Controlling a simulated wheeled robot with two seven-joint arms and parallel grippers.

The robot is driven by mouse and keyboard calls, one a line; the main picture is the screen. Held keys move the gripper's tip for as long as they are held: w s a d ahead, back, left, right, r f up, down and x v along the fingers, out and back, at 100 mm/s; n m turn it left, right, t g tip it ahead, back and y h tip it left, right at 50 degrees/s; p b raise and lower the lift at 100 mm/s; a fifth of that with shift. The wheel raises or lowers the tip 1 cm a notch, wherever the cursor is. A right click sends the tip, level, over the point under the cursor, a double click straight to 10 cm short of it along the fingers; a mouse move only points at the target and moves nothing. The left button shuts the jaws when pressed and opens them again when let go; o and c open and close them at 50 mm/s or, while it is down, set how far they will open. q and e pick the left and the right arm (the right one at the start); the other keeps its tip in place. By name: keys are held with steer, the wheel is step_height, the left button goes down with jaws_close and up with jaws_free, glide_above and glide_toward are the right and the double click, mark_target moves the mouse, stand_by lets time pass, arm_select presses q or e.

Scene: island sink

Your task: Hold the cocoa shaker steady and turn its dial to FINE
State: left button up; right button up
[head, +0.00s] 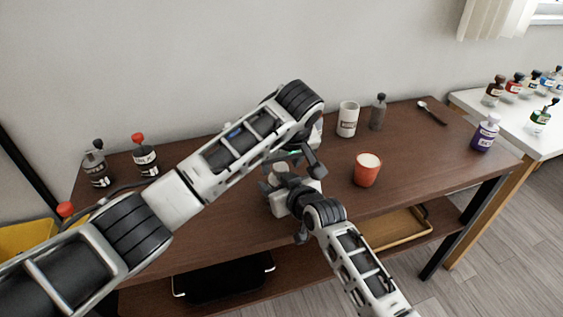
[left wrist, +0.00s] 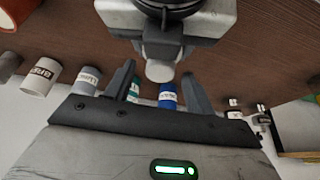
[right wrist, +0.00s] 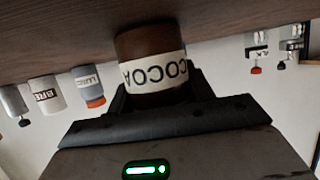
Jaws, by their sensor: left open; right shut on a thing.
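The cocoa shaker (right wrist: 153,68) is brown with a cream band reading COCOA. In the right wrist view it stands between the jaws of my right gripper (right wrist: 155,95), which is shut on it. My left gripper (left wrist: 160,95) is open. In the left wrist view a pale round cap (left wrist: 160,71), apparently the shaker's top, shows between its fingers; I cannot tell whether they touch it. In the head view both grippers meet near the table's middle, and the arms mostly hide the shaker. No dial marking is readable.
Two dark bottles stand at left, a purple one (head: 485,133) at right. A white side table (head: 520,125) holds several bottles.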

arm_select(q)
steer(key=shift+w+f, duration=0.1)
steer(key=shift+f, duration=0.15)
steer(key=c, duration=1)
steer(key=shift+a+r+m+h, duration=0.1)
steer(key=shift+m+h, duration=0.5)
steer(key=shift+m, duration=0.9)
steer(key=o, duration=1)
